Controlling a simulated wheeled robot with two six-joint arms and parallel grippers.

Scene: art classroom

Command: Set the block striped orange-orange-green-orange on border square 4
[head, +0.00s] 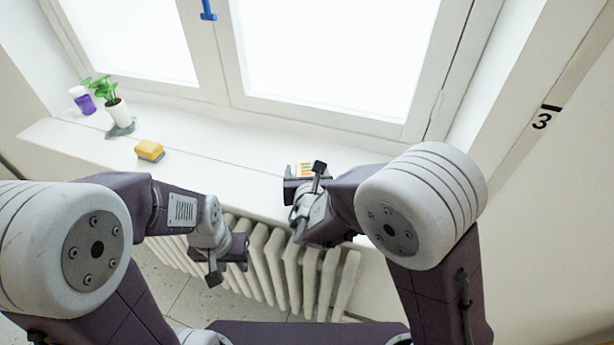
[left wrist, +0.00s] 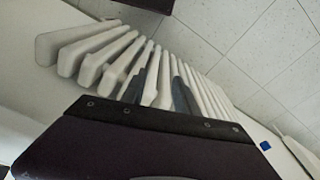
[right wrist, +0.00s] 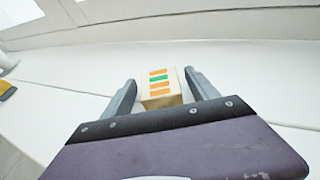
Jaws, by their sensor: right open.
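A pale block with orange, green, orange and orange stripes (right wrist: 160,88) rests on the white windowsill. It also shows in the head view (head: 305,168), partly hidden by my right gripper (head: 305,180). In the right wrist view my right gripper (right wrist: 160,98) is open, with one finger on each side of the block. I cannot tell whether the fingers touch it. My left gripper (head: 228,266) hangs empty in front of the radiator, its fingers apart in the left wrist view (left wrist: 160,92). No border squares are in view.
A yellow sponge-like block (head: 149,150) lies on the sill at left. A potted plant (head: 119,110) and a purple-and-white container (head: 84,101) stand beyond it. The window (head: 320,50) rises behind the sill. A ribbed radiator (head: 270,262) is below. The sill's middle is clear.

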